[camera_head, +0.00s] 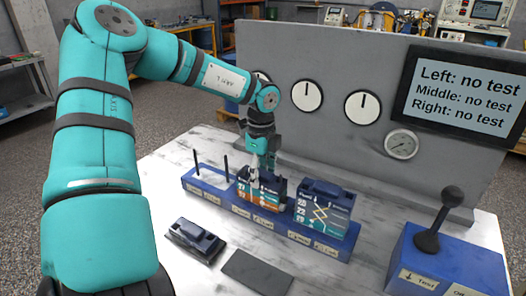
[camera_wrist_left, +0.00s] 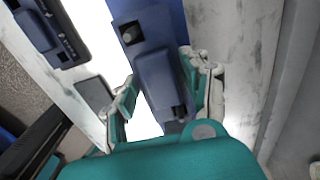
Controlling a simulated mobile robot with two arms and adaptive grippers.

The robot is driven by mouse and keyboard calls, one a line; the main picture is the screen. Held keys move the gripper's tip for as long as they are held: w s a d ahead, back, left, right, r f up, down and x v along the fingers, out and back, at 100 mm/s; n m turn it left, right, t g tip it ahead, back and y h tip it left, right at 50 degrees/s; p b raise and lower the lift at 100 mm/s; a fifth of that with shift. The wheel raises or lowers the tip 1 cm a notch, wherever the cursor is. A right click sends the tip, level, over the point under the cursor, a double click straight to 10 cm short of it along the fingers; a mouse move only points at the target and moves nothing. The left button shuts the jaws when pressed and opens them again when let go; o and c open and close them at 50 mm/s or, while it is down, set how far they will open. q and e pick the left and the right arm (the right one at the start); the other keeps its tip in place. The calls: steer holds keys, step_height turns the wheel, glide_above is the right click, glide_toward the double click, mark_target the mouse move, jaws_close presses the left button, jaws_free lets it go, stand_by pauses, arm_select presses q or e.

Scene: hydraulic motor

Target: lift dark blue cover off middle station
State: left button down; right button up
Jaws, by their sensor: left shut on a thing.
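The middle station (camera_head: 262,198) on the blue base (camera_head: 213,192) has a dark block with orange on its front. My left gripper (camera_head: 257,172) reaches down onto this station from above. In the left wrist view, the dark blue cover (camera_wrist_left: 156,72) lies between the two fingers of my left gripper (camera_wrist_left: 160,98), which is shut on it. In the head view the gripper partly hides the cover, and I cannot tell whether it is apart from the station. My right gripper is not in view.
The left station has two upright black rods (camera_head: 226,168). The right station holds a block with a dark blue cover (camera_head: 328,190). Another dark cover (camera_head: 194,240) and a dark flat plate (camera_head: 257,272) lie in front. A blue lever box (camera_head: 448,262) stands right; a grey panel (camera_head: 330,115) stands behind.

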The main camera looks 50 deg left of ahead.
mark_target(262, 172)
arm_select(q)
steer(key=shift+r+p, duration=0.9)
steer(key=shift+r, duration=1.15)
steer(key=shift+r+p, duration=1)
steer(key=shift+r, duration=1.25)
step_height(262, 172, up, 4)
steer(key=shift+p, duration=0.95)
